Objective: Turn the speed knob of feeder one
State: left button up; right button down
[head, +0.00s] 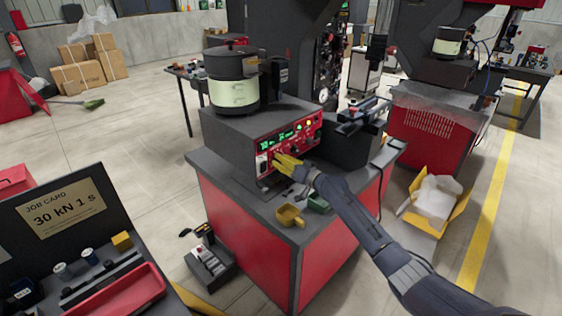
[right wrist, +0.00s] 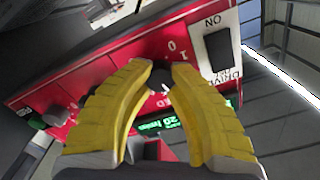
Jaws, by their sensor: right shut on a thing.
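Bowl feeder one (head: 232,92) is a dark, lidded bowl with a pale green band on a dark box. Its red control panel (head: 312,133) faces front right, with green displays and small knobs. My right gripper (head: 278,160) reaches in from the lower right, its yellow fingers at the panel's lower left. In the right wrist view the fingers (right wrist: 163,74) close around a small black knob (right wrist: 160,79), mostly hidden between them. White marks "0" and "1" show just beyond it. I cannot read whether its label says speed. My left gripper is not in view.
A black switch on a white plate (right wrist: 198,48) sits close beside the fingers. A yellow scoop-like piece (head: 290,216) lies on the bench top (head: 232,182) under my right arm. A dark box stands right of the panel. A job card (head: 62,208) stands at lower left.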

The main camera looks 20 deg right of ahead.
jog(key=shift+w+d+r, duration=0.1)
jog(key=shift+d+r, duration=0.05)
jog(key=shift+r, duration=0.25)
jog(key=c, duration=1.7)
grip_release()
jog(key=o, duration=0.6)
jog(key=shift+f, duration=0.25)
jog(key=v, duration=1.2)
